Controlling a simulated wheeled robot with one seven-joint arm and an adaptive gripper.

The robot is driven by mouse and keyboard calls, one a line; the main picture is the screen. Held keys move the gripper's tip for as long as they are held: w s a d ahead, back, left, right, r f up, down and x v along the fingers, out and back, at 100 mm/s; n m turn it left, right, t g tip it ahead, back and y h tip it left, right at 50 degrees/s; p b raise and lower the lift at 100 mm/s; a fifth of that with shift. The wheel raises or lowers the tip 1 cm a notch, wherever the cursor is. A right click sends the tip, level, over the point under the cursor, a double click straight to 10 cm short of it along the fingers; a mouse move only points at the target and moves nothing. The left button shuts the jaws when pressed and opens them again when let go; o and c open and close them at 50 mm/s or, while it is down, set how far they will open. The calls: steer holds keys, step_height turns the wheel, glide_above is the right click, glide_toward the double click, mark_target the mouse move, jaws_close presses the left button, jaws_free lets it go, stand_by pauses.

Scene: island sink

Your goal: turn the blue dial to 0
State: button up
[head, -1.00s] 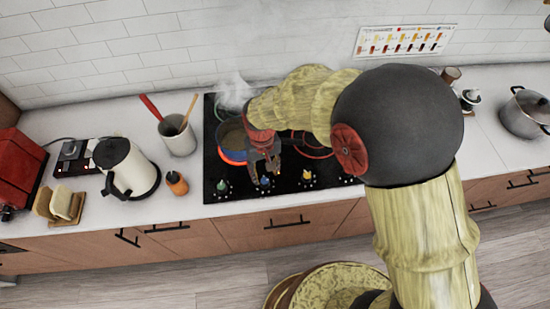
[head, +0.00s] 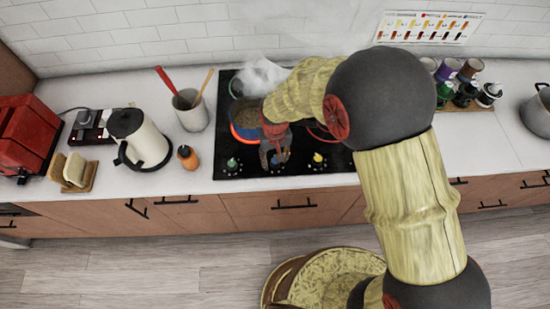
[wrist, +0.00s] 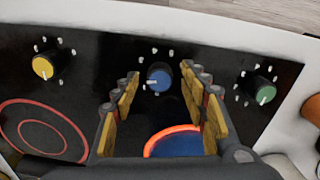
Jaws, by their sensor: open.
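The blue dial (wrist: 159,78) sits on the black cooktop's control strip in the wrist view, with small white marks around it and a pale pointer line toward the picture's left. My gripper (wrist: 160,82) is open, one finger on each side of the dial in that view, with gaps between fingers and dial. In the head view my gripper (head: 273,160) is over the front of the cooktop and largely covers the blue dial. I cannot tell from these frames how far the fingertips are above the panel.
A yellow dial (wrist: 43,66) and a green dial (wrist: 264,94) flank the blue one. A pot (head: 243,113) steams on a glowing burner just behind my gripper.

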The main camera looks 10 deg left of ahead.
steer(key=shift+c, duration=0.8)
jaws_close()
steer(key=n, duration=0.7)
steer(key=shift+n+p, duration=0.3)
steer(key=n, duration=0.4)
steer(key=shift+n, duration=2.1)
